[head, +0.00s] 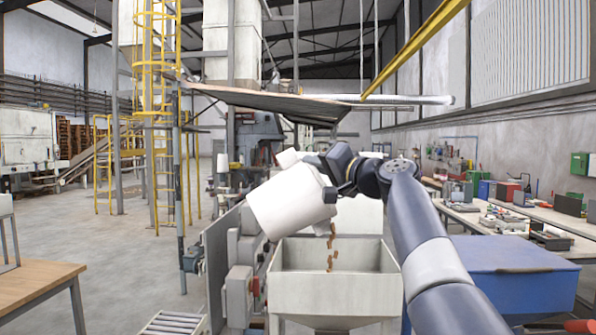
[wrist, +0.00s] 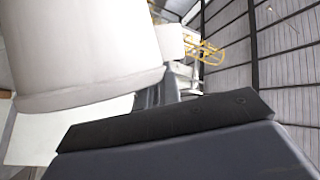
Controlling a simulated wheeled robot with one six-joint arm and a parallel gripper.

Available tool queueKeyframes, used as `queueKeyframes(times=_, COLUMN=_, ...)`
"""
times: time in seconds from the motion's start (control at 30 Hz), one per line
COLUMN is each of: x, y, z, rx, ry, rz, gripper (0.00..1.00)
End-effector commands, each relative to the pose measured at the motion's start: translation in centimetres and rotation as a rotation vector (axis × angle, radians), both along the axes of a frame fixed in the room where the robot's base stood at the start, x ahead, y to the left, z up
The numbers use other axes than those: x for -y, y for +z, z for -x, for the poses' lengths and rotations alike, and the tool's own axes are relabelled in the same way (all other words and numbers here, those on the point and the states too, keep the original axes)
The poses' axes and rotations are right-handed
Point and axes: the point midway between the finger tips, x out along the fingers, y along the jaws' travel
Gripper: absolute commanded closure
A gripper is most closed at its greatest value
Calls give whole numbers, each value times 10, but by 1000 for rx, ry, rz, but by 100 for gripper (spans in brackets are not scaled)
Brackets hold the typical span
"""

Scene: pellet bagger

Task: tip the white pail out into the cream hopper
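The white pail (head: 290,203) is held up in the air, tilted well over with its mouth low and to the right. Brown pellets (head: 331,250) fall from its lip in a thin stream. The cream hopper (head: 335,284) is below, open at the top, and the stream drops inside its rim. My gripper (head: 335,178) is at the pail's right side, shut on it; the fingertips are mostly hidden. In the wrist view the pail (wrist: 85,50) fills the upper left above the dark gripper body. The inside of the pail is hidden.
Grey machine boxes (head: 240,285) stand just left of the hopper. A blue-lidded bin (head: 515,265) is to its right, below my arm. A workbench with tools (head: 490,218) runs along the right wall. A wooden table (head: 35,285) is at the left, with open floor between.

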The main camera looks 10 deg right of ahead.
Motion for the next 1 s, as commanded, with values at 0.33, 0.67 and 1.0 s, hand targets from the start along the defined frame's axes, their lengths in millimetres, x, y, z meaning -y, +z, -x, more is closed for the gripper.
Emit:
queueKeyframes(times=0.33, x=40, y=-35, z=-4, rx=-30, ry=-2, rz=-318, gripper=100)
queueKeyframes(times=0.67, x=76, y=-53, z=-7, rx=-60, ry=1, rz=-601, gripper=100)
queueKeyframes(times=1.0, x=86, y=-55, z=-8, rx=-69, ry=1, rz=-682, gripper=100)
